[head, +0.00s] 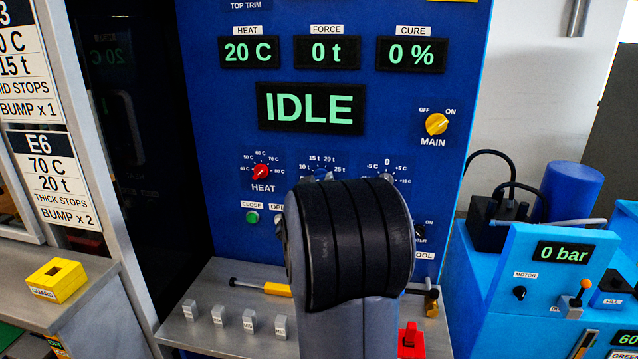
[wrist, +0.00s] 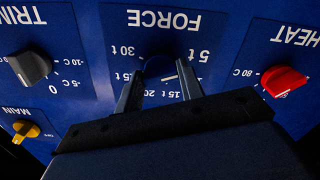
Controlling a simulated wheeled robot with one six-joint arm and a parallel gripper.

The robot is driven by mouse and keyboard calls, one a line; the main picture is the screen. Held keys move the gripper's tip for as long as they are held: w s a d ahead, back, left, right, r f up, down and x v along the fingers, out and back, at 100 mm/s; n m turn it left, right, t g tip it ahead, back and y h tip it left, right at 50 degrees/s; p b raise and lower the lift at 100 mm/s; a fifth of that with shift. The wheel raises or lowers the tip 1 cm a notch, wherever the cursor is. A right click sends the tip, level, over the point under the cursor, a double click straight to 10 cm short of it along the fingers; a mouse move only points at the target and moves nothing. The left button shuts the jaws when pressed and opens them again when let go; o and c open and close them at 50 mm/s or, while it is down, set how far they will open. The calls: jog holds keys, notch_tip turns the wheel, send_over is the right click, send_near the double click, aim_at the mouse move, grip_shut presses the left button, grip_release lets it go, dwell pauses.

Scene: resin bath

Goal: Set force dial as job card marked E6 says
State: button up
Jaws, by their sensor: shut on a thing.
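The job card marked E6 (head: 52,178) at the left of the head view reads 70 C, 20 t, thick stops, bump x 2. A pale line shows by the right finger; I cannot tell the dial's setting surely. The force display (head: 326,52) reads 0 t.
The red heat dial (head: 261,173) and grey trim dial (wrist: 30,67) flank the force dial. The yellow main switch (head: 436,124) is at upper right. The status display (head: 310,108) reads IDLE. A blue pump unit (head: 540,270) stands at right.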

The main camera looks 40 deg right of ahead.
jog(key=m+b, duration=1.1)
jog(key=m, duration=1.5)
jog(key=shift+m+b, duration=0.3)
dwell(0.4)
jog(key=o, duration=1)
jog(key=shift+a, duration=0.1)
